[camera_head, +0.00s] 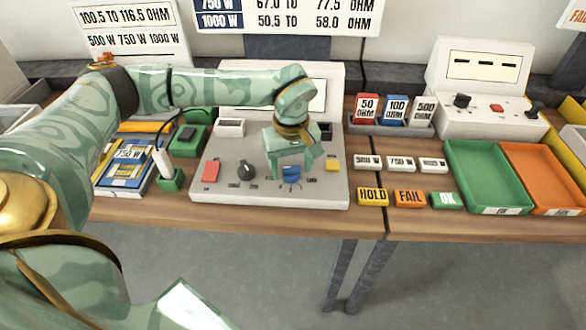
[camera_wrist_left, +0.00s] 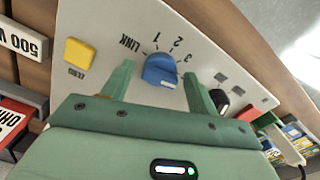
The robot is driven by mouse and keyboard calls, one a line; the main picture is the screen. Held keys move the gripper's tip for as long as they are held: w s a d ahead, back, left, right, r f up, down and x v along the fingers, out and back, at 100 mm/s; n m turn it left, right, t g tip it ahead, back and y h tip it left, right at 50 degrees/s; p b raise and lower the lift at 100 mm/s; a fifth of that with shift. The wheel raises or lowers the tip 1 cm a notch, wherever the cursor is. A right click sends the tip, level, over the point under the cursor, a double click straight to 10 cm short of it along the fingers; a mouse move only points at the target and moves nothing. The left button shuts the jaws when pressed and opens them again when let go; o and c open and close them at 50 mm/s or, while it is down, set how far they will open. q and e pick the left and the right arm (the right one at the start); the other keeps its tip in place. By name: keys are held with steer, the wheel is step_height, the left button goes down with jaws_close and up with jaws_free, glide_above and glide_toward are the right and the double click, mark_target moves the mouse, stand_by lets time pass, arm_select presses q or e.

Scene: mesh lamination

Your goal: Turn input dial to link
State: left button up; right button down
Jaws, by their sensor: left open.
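The input dial is a blue knob (camera_head: 291,174) on the front of the grey sloped instrument panel (camera_head: 222,190). In the left wrist view the blue dial (camera_wrist_left: 160,72) has the marks LINK, 1, 2 and 3 around it. LINK (camera_wrist_left: 131,44) is on the left of the arc in that view. The dial's exact pointing is too small to tell. My left gripper (camera_head: 289,176) is open above the panel, its fingers pointing down on either side of the dial. In the wrist view the left gripper (camera_wrist_left: 158,79) straddles the dial, with gaps visible beside it.
A yellow button (camera_head: 331,165) is right of the dial, and a black knob (camera_head: 246,172) and red button (camera_head: 211,171) are left of it. Coloured tags (camera_head: 409,198), a green tray (camera_head: 478,178) and an orange tray (camera_head: 541,178) stand to the right.

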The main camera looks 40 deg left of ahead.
arm_select(q)
steer(key=shift+f, duration=0.3)
steer(key=c, duration=0.9)
